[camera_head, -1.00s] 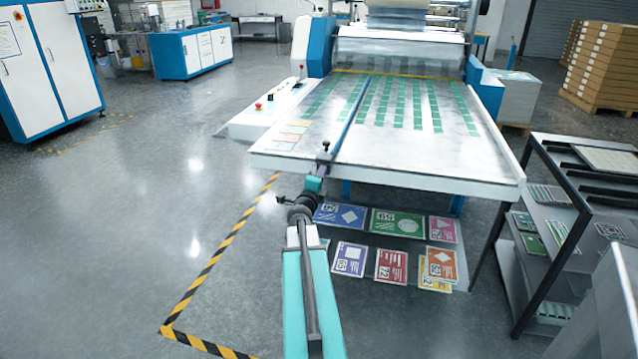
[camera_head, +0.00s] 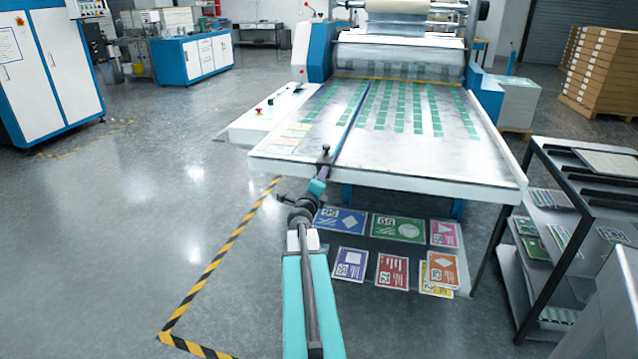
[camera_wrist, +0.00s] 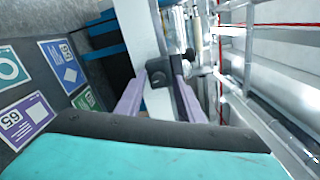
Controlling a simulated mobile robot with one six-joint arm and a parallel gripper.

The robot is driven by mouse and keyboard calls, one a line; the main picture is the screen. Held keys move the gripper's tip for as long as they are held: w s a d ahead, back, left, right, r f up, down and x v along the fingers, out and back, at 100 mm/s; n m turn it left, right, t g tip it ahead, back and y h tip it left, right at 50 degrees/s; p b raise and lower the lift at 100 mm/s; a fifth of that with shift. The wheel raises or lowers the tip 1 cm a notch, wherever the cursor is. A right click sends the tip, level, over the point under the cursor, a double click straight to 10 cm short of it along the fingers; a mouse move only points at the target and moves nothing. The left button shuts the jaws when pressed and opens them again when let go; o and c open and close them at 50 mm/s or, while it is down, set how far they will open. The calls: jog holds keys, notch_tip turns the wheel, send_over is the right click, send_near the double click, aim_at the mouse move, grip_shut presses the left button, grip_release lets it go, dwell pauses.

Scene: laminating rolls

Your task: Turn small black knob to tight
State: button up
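The small black knob (camera_head: 326,149) stands upright on a dark clamp at the front edge of the feed table, at the near end of the long blue rail. In the wrist view the knob (camera_wrist: 190,54) shows just beyond the right fingertip, and the dark clamp block (camera_wrist: 158,74) lies between the fingertips. My gripper (camera_head: 322,172) is close in front of the clamp. Its two lavender fingers (camera_wrist: 160,88) are apart, with nothing visibly gripped. I cannot tell whether a finger touches the clamp. The knob's tightness does not show.
The feed table (camera_head: 440,165) carries rows of green cards. Printed sheets (camera_head: 390,272) lie below. A dark rack (camera_head: 570,190) stands at the right. The floor at the left is clear, with striped tape.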

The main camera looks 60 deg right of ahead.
jog(key=shift+a+f, duration=0.1)
jog(key=shift+a, duration=0.05)
jog(key=p+v, duration=0.4)
jog(key=v, duration=0.4)
jog(key=shift+p, duration=0.4)
dwell(0.4)
jog(key=a+p, duration=0.1)
jog(key=p, duration=0.3)
jog(key=shift+s+p, duration=0.2)
jog(key=shift+p, duration=0.1)
jog(key=a+p, duration=0.1)
jog(key=p, duration=0.5)
jog(key=shift+s+a+r, duration=0.2)
jog(key=shift+a+r, duration=0.05)
jog(key=shift+a, duration=0.1)
jog(key=shift+p+v, duration=1.25)
jog(key=shift+v, duration=0.15)
jog(key=shift+f, duration=0.15)
